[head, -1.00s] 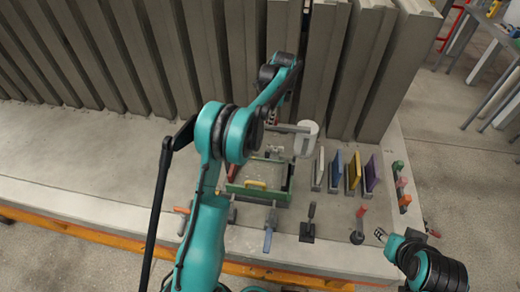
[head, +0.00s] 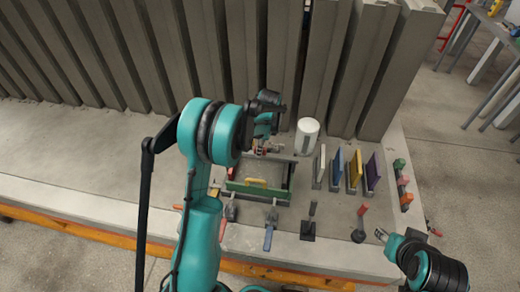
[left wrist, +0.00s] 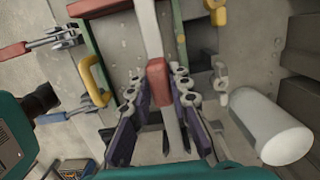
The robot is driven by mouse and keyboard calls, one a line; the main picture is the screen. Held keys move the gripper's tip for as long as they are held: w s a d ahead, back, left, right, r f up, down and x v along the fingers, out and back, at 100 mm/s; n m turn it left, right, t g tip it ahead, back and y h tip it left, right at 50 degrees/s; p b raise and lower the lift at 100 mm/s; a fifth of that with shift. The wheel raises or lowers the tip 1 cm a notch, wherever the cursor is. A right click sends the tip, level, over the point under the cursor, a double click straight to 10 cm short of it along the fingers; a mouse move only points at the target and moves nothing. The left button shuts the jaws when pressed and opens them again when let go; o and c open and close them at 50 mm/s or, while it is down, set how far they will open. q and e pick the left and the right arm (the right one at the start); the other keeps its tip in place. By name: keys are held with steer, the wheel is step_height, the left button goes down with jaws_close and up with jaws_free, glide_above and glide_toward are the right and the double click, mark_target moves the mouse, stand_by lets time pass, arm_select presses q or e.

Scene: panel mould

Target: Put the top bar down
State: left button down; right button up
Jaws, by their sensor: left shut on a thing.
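The top bar appears as a pale grey bar (left wrist: 150,28) with a red grip block (left wrist: 158,75) in the left wrist view. My left gripper (left wrist: 158,92) is shut on the red block, one dark finger on each side. In the head view this gripper (head: 264,148) is low over the back part of the mould, and my arm partly hides the bar. The bar runs across the mould frame; I cannot tell if it touches it. The mould's front is a green bar (head: 258,190) with a yellow handle (left wrist: 91,78). My right gripper (head: 382,234) is far right, apart from the mould.
A white cylinder (head: 307,137) stands right of the mould. White, blue, yellow and purple panels (head: 354,170) stand upright further right. Several toggle clamps (head: 270,228) line the front. Tall grey slabs (head: 230,60) close off the back. Bare table (head: 90,170) lies to the left.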

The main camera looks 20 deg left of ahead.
mark_target(264, 149)
arm_select(q)
steer(key=shift+s, duration=0.1)
steer(key=shift+f, duration=0.15)
steer(key=c, duration=1.4)
jaws_free()
steer(key=shift+r, duration=0.45)
step_height(264, 149, up, 11)
steer(key=d+p, duration=0.1)
steer(key=d, duration=0.1)
steer(key=s+d+r+n+t, duration=0.45)
steer(key=s+r+n, duration=0.35)
steer(key=s, duration=0.4)
steer(key=s+d+n+t, duration=0.1)
steer(key=s+n, duration=0.1)
steer(key=s, duration=0.2)
steer(key=s+d+f+n+t+h, duration=0.1)
steer(key=s+d+n, duration=0.1)
steer(key=s, duration=0.2)
steer(key=s+d+f+n+t, duration=0.1)
steer(key=s+n, duration=0.2)
steer(key=s, duration=0.1)
steer(key=shift+d, duration=0.25)
